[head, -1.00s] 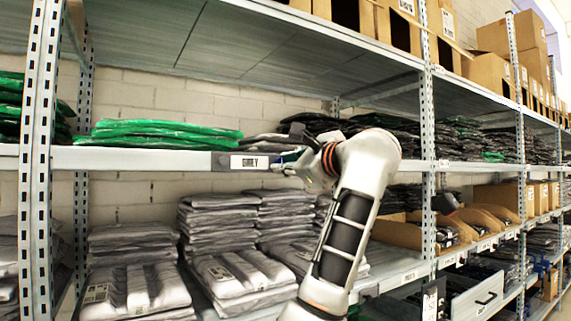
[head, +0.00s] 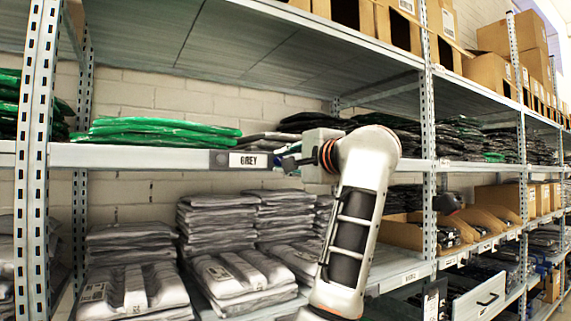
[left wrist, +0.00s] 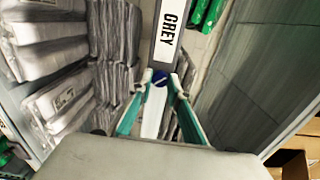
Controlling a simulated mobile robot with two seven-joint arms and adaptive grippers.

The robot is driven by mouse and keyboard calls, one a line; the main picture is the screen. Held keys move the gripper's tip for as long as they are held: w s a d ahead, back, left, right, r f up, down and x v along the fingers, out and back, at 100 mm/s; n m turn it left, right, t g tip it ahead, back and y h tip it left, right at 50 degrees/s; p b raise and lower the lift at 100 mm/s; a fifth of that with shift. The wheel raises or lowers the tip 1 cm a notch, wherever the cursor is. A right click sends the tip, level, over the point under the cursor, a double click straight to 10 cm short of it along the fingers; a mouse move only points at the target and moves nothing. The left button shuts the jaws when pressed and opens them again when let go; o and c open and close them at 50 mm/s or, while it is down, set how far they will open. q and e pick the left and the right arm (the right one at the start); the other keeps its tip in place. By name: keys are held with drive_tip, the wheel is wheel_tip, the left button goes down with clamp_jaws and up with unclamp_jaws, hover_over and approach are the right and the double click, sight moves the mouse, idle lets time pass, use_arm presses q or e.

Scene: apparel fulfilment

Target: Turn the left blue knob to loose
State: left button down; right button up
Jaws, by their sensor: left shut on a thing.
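A blue knob (left wrist: 160,78) with a pale line across its face sits at the end of the white GREY label (left wrist: 172,30) in the left wrist view. In the head view the label (head: 249,160) is on the shelf's front edge, and the knob area just right of it is small and mostly hidden by my gripper. My left gripper (head: 288,161) is at that edge. In the wrist view its two teal fingers (left wrist: 160,84) are shut on the knob, one on each side. My right gripper is not in view.
Green packs (head: 160,128) lie on the shelf above the edge (head: 130,156). Grey folded stacks (head: 215,220) fill the level below. A metal upright (head: 428,120) and cardboard bins (head: 400,232) stand to the right.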

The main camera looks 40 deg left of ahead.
use_arm(q)
drive_tip(key=n+b, duration=0.1)
drive_tip(key=n, duration=0.8)
drive_tip(key=shift+b, duration=0.4)
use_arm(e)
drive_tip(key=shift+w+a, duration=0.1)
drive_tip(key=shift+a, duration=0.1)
use_arm(q)
drive_tip(key=shift+n, duration=0.4)
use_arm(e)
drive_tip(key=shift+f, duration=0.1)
use_arm(q)
drive_tip(key=c, duration=1.9)
unclamp_jaws()
wheel_tip(320, 180, up, 10)
